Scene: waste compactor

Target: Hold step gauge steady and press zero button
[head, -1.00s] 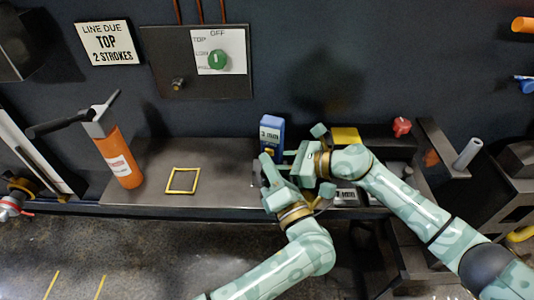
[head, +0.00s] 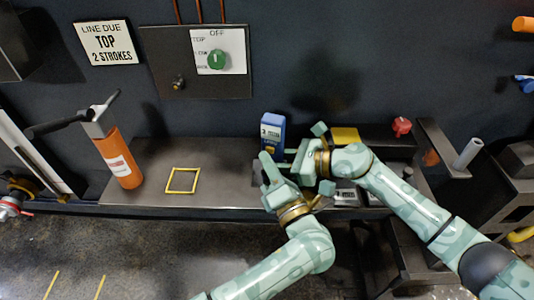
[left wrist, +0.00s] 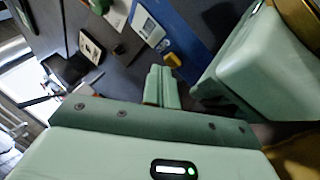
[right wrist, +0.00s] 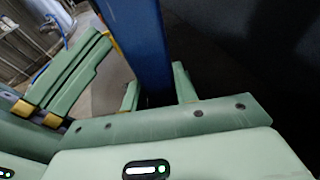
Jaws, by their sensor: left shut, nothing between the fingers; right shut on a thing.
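The step gauge (head: 271,128) is an upright blue block with a white display, at the back of the metal bench. Its yellow button (left wrist: 172,60) shows low on its face in the left wrist view. My right gripper (right wrist: 158,95) is shut on the gauge's blue body, one finger each side. My left gripper (head: 267,160) is shut and empty, in front of the gauge. In the left wrist view its closed fingertips (left wrist: 160,70) are close to the button; I cannot tell whether they touch it. The fingers and hands hide the gauge's lower part.
An orange cylinder with a dark handle (head: 119,160) stands at the bench's left. A yellow square outline (head: 182,181) marks bare bench between. A yellow block (head: 345,135) and red knob (head: 402,126) are right of the gauge. A panel with a green dial (head: 217,59) is above.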

